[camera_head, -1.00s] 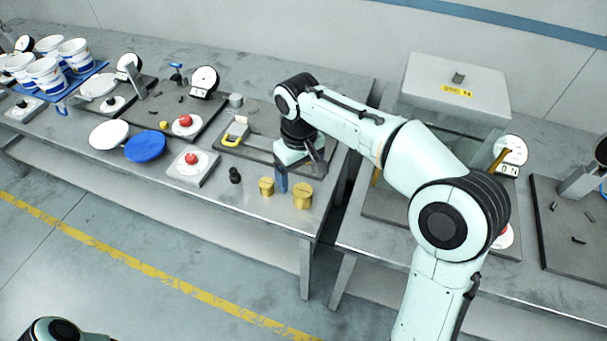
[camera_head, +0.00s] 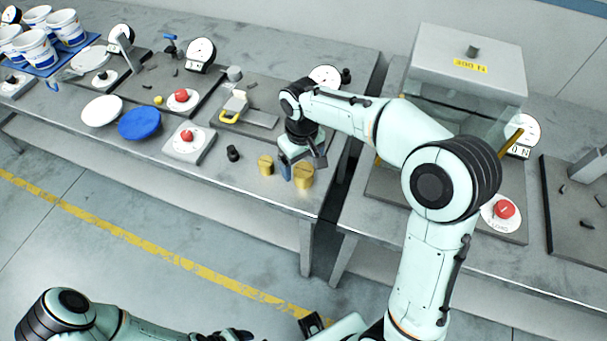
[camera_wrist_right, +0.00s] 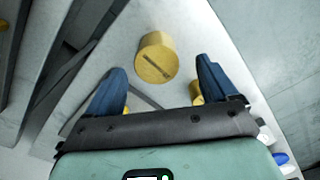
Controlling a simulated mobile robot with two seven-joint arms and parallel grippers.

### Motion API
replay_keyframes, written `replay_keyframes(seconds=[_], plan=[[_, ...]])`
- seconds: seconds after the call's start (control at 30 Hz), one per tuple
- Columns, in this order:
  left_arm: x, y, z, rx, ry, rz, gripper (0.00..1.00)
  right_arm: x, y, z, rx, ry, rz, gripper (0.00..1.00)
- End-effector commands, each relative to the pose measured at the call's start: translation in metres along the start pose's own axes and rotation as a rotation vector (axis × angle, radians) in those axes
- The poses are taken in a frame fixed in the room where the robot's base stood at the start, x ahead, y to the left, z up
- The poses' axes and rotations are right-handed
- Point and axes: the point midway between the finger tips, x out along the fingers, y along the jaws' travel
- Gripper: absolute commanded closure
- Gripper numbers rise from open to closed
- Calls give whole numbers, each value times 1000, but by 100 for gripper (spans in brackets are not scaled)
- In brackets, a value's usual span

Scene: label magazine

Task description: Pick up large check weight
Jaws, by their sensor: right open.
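The large check weight (camera_head: 303,175) is the bigger brass-coloured cylinder with a slot in its top. It stands upright near the front right corner of the left table. My right gripper (camera_head: 302,164) is open just above and behind it. In the right wrist view the large weight (camera_wrist_right: 156,57) lies ahead of and between the two blue fingers, apart from both. A smaller brass weight (camera_head: 266,165) stands to its left; in the wrist view it is mostly hidden by a finger. My left arm shows at the bottom edge; its gripper is not clear.
A small black weight (camera_head: 233,153) and a grey box with a red button (camera_head: 188,142) stand further left. A base with a yellow-handled clamp (camera_head: 232,108) lies behind. A gap separates this table from the right table with a clear-sided cabinet (camera_head: 465,75).

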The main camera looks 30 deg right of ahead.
Motion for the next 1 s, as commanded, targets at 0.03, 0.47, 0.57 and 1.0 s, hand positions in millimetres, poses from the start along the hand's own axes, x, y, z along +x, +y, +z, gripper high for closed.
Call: replay_keyframes(seconds=[0.03, 0.47, 0.57, 1.0], plan=[[1, 0, 0, 0, 0, 0, 30, 10, 2, 2, 1, -6, 0, 14], [4, -2, 1, -1, -2, -1, 30, 43, 3, 2, 0, 0, 1, 14], [4, -2, 1, -1, -2, -1, 30, 42, 3, 2, 0, -1, 0, 17], [4, -2, 1, -1, -2, -1, 30, 40, 3, 1, 0, 4, 0, 100]])
